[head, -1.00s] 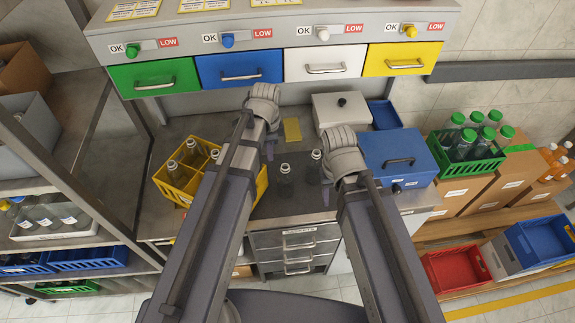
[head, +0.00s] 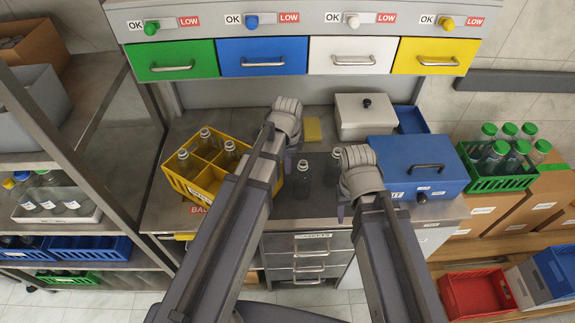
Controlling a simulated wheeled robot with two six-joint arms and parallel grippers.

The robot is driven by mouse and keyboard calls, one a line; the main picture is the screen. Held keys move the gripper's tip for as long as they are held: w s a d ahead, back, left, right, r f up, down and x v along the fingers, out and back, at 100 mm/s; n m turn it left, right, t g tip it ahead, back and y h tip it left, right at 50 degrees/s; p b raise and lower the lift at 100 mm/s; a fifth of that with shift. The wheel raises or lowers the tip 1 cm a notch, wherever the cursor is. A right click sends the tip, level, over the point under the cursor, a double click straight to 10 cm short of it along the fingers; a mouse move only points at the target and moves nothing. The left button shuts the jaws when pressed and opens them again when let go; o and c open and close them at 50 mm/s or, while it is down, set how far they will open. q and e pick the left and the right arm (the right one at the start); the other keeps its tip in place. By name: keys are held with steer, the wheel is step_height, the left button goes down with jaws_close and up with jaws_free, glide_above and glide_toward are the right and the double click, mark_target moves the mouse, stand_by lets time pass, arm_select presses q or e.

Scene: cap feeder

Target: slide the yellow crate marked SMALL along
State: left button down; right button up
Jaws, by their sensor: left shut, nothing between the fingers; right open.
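The yellow crate (head: 179,184) stands on the left part of the worktop, divided into compartments with several clear bottles in it. A label shows on its front wall, but my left arm hides part of it and I cannot read it whole. My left gripper (head: 290,158) is at the crate's right end, mostly hidden behind its own wrist; I cannot tell whether it touches the crate. It is shut and empty. My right gripper (head: 344,206) is over the worktop near the loose bottles, largely hidden by its wrist. It is open.
Two clear bottles (head: 303,182) stand on the worktop between my arms. A blue box (head: 395,160) and a white lidded box (head: 360,122) stand to the right and behind. A yellow sponge-like block (head: 313,130) lies at the back. Coloured drawers (head: 262,57) hang above.

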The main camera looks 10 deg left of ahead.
arm_select(q)
steer(key=shift+f+b, duration=0.4)
steer(key=shift+f, duration=0.45)
arm_select(e)
steer(key=shift+f, duration=0.75)
arm_select(q)
steer(key=shift+a, duration=0.1)
steer(key=a, duration=0.1)
steer(key=s+a, duration=0.1)
steer(key=a, duration=0.1)
steer(key=s+a, duration=0.1)
steer(key=shift+a, duration=0.3)
steer(key=shift+r, duration=0.15)
